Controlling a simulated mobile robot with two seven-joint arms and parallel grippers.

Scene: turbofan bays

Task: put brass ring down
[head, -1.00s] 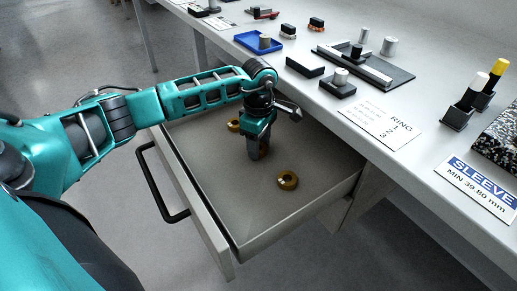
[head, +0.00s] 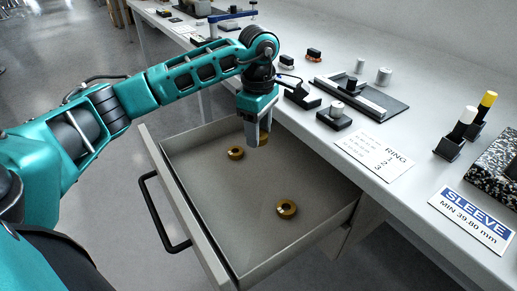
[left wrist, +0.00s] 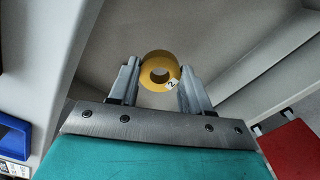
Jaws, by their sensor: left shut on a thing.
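My left gripper (head: 258,138) is shut on a brass ring (head: 264,137), held above the open drawer near its back edge by the bench. Two other brass rings lie flat on the drawer floor: one at the left back (head: 235,153) and one toward the right front (head: 286,208). The drawer (head: 212,195) is pulled out below the bench. My right gripper is not in view.
The bench top (head: 330,145) stands right of the drawer. It carries a card reading RING 1 2 3 (head: 374,150), a SLEEVE card (head: 472,220), a dark plate with a rail (head: 362,98), and black holders (head: 334,117) with cylinders. The middle of the drawer floor is clear.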

